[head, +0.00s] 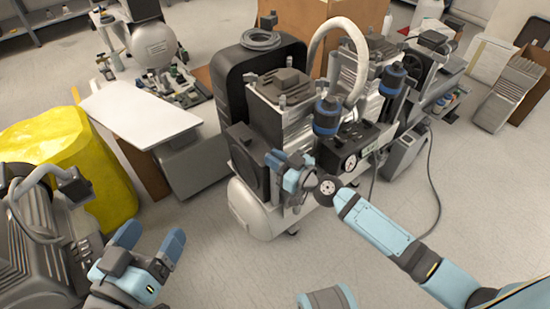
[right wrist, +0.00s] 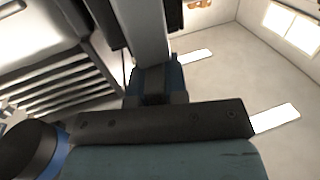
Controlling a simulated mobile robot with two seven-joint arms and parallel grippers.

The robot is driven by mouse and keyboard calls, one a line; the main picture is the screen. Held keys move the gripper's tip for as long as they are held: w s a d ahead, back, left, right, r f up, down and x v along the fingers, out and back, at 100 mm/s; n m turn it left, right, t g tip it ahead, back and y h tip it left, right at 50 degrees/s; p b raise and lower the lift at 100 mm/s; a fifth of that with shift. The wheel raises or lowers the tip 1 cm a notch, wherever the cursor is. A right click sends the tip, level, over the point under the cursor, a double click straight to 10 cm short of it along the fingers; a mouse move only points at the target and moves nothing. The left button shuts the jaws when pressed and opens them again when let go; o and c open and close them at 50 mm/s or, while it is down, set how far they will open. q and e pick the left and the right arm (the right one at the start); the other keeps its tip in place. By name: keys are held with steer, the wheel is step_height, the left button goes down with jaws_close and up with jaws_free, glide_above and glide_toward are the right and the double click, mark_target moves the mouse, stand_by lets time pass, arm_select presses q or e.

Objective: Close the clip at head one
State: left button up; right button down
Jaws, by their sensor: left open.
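A dental compressor (head: 262,215) with a white tank, grey finned heads and blue-capped filters stands in the middle of the head view. I cannot make out the clip at head one. My right gripper (head: 292,178) is at the compressor's near front side, close to the lower left of the gauge panel (head: 345,150). In the right wrist view its fingers (right wrist: 157,80) are beside a grey upright part (right wrist: 147,30); whether they grip it is unclear. My left gripper (head: 150,240) is open and empty at the lower left, apart from the compressor.
A yellow covered object (head: 75,165) and a dark finned machine (head: 35,235) stand at the left. A white board (head: 140,112) lies behind my left gripper. More compressors stand at the back. The grey floor (head: 240,270) between my arms is clear.

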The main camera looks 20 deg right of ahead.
steer(key=m+h+p, duration=0.1)
steer(key=p, duration=0.1)
steer(key=m+t+h+p, duration=0.1)
steer(key=p, duration=0.1)
steer(key=t+h+p, duration=0.1)
steer(key=p, duration=0.1)
steer(key=shift+r+m+h+p, duration=0.25)
steer(key=shift+m+h+p, duration=0.1)
steer(key=shift+m+h, duration=0.05)
steer(key=shift+f, duration=0.1)
arm_select(q)
step_height(320, 180, up, 10)
steer(key=n+t, duration=0.1)
steer(key=t, duration=0.3)
steer(key=shift+s+a+f, duration=0.15)
steer(key=shift+s+a, duration=0.05)
steer(key=shift+a, duration=0.15)
arm_select(e)
steer(key=shift+f, duration=0.1)
steer(key=c, duration=1.1)
jaws_free()
steer(key=shift+c, duration=0.2)
steer(key=shift+s, duration=0.1)
